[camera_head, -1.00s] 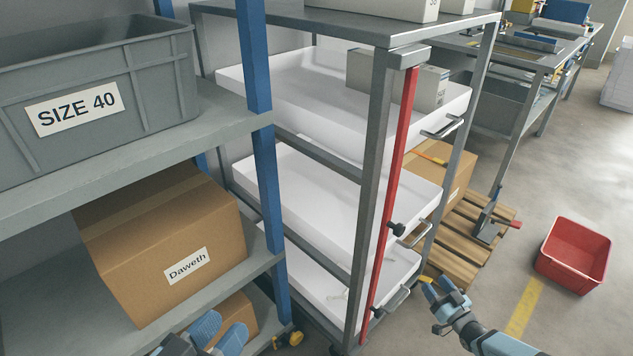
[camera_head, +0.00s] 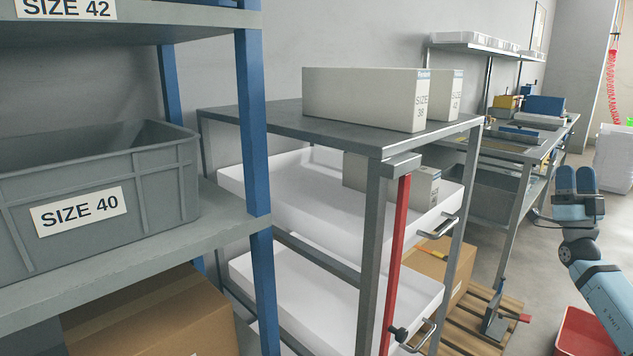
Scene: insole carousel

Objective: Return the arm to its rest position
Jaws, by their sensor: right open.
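My right gripper (camera_head: 577,182) is at the right of the head view, at the end of my blue and grey right arm (camera_head: 609,296). Its two blue fingers point up with a narrow gap between them. It is open and empty, in front of the floor and the far workbench, and seems to touch nothing. My left gripper is not in view.
A metal rack (camera_head: 372,268) with white drawers (camera_head: 330,205) and boxes (camera_head: 361,97) on top stands mid-view. A blue-post shelf (camera_head: 252,120) with a grey SIZE 40 bin (camera_head: 95,190) is left. A red crate (camera_head: 578,335) and wooden pallet (camera_head: 461,325) lie on the floor right.

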